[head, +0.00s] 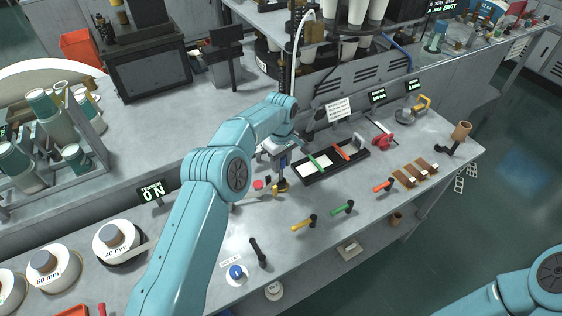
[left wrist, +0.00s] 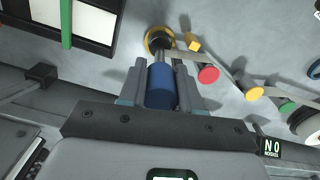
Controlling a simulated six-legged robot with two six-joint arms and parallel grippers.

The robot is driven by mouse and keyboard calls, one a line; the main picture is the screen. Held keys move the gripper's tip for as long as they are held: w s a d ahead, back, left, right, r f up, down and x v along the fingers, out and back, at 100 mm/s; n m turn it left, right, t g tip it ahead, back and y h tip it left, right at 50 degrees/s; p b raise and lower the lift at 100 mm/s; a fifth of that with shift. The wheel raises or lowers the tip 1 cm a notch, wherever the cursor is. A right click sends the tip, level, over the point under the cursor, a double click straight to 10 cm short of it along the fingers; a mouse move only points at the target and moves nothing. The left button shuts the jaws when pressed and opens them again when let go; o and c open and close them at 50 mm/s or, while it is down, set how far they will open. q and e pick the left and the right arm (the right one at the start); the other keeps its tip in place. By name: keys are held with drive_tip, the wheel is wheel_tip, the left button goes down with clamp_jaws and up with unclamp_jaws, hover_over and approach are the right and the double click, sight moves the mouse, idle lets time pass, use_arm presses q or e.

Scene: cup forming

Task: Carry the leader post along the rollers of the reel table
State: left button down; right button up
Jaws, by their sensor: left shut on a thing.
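My left gripper (head: 281,152) is shut on the blue grip of the leader post (left wrist: 162,85), which shows small under it in the head view (head: 283,166). The post's metal pin stands over a dark round base with a yellow ring (left wrist: 159,40). A pale strip (left wrist: 228,80) runs from near the post toward a white reel (left wrist: 306,122), past a red roller (left wrist: 208,74), a yellow roller (left wrist: 253,93) and a green roller (left wrist: 288,107). Whether the base touches the table is unclear. My right arm shows at lower right; its gripper is out of view.
A black tray (head: 318,177) with green and red bars lies right of the post. White reels marked 30 mm (head: 112,254) and 60 mm (head: 45,285) sit at left. Yellow (head: 303,224) and green (head: 343,208) handles lie in front. A yellow block (left wrist: 193,42) is beside the base.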

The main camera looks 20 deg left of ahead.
use_arm(q)
drive_tip(key=shift+f+b, duration=0.7)
drive_tip(key=shift+f, duration=0.25)
idle(0.6)
drive_tip(key=shift+c, duration=1.1)
unclamp_jaws()
drive_tip(key=shift+r+p, duration=0.9)
drive_tip(key=shift+r, duration=3.1)
